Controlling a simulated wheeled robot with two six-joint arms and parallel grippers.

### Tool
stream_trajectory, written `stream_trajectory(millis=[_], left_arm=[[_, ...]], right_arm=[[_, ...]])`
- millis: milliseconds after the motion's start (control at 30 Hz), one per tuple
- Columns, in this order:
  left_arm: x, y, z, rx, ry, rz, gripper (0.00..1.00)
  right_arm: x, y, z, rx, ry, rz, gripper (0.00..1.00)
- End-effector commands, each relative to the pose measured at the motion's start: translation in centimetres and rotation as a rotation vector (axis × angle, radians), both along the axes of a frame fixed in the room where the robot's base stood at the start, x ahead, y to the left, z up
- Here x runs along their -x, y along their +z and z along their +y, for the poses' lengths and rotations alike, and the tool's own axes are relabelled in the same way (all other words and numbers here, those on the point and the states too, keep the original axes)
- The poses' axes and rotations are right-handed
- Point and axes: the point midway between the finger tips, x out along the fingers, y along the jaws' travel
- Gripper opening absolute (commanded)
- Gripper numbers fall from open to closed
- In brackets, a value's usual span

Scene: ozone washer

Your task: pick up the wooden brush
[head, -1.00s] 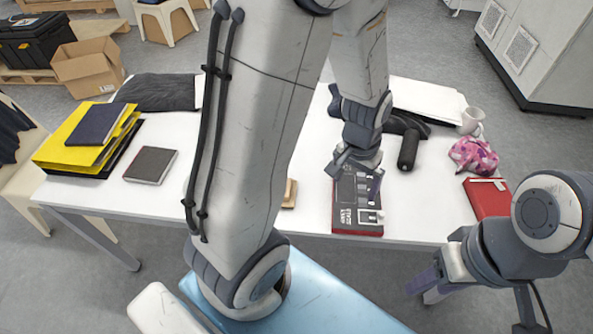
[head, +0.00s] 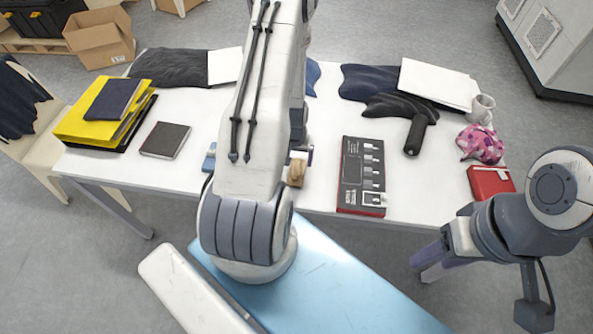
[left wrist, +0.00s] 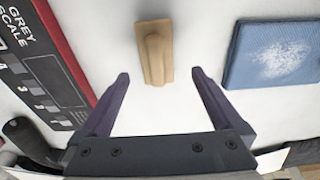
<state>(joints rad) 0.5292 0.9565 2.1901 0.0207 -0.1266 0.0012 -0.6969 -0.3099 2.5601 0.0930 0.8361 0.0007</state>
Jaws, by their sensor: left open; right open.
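The wooden brush (head: 296,172), a small tan block with a raised grip, lies on the white table near its front edge. It also shows in the left wrist view (left wrist: 154,52), just beyond and between the fingertips. My left gripper (left wrist: 160,74) is open and empty above the table, with the brush lined up with its gap. In the head view my left arm hides most of this gripper (head: 300,153). My right gripper (head: 430,268) is open and empty in front of the table, away from the brush.
A grey scale board (head: 362,176) lies right of the brush; a blue pad (left wrist: 275,53) with a white patch lies on its other side. A dark book (head: 165,140), dark cloths (head: 375,82), a mug (head: 481,108) and a pink cloth (head: 481,143) lie farther off.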

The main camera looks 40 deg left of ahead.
Motion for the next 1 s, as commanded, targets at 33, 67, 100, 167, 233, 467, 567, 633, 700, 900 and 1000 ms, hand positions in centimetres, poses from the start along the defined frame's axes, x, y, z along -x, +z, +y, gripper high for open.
stream_trajectory(millis=[33,67,100,167,233,467,567,633,700,900,1000], left_arm=[[0.0,-0.3,-0.1,0.001,-0.001,0.002,1.0],[0.1,-0.5,-0.2,0.002,-0.001,0.003,1.0],[0.1,-0.9,-0.3,0.002,-0.001,0.003,1.0],[0.2,-1.7,-0.5,0.003,-0.001,0.005,1.0],[0.2,-2.6,-0.7,0.003,-0.001,0.004,1.0],[-0.1,-4.9,-0.5,0.0,-0.001,0.001,1.0],[-0.1,-5.1,-0.5,0.0,-0.001,0.0,1.0],[-0.1,-5.1,-0.5,0.0,-0.001,0.0,1.0],[-0.1,-5.1,-0.5,0.0,-0.001,0.0,1.0],[-0.1,-5.0,-0.5,0.0,-0.001,0.001,0.31],[-0.1,-5.0,-0.5,0.0,-0.001,0.0,0.05]], right_arm=[[0.0,0.3,0.0,0.0,0.0,0.0,0.5],[0.0,0.5,0.0,0.0,0.0,0.0,0.5],[0.0,0.7,0.0,0.0,0.0,0.0,0.5],[0.0,1.1,0.0,0.0,0.0,0.0,0.5],[0.0,1.5,0.0,0.0,-0.001,0.0,0.5],[0.0,1.8,0.0,0.0,-0.001,0.0,0.5],[0.0,1.8,0.0,0.0,-0.001,0.0,0.5],[0.0,1.8,0.0,0.0,-0.001,0.0,0.5],[0.0,1.8,0.0,0.0,-0.001,0.0,0.5],[0.0,1.8,0.0,0.0,-0.001,0.0,0.5],[0.0,1.8,0.0,0.0,-0.001,0.0,0.5]])
